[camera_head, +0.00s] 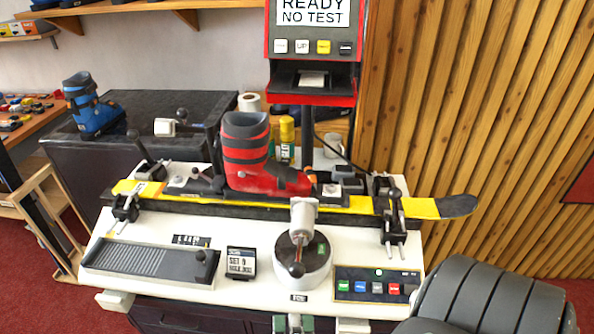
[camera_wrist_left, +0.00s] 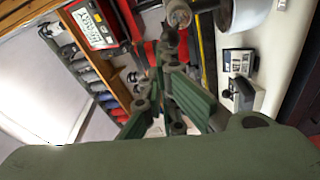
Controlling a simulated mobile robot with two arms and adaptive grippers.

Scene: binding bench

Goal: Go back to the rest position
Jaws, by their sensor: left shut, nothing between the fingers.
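My left gripper (camera_head: 293,323) shows only as green finger parts at the bottom edge of the head view, in front of the bench's near edge. In the left wrist view its green fingers (camera_wrist_left: 170,72) are shut with nothing between them. They are apart from the bench items, as far as I can see. My right gripper is in neither view.
On the white bench (camera_head: 120,230), a red boot (camera_head: 250,155) stands on a yellow ski (camera_head: 360,204) held in clamps. A round device with a lever (camera_head: 302,255) and a button panel (camera_head: 376,287) are near the front.

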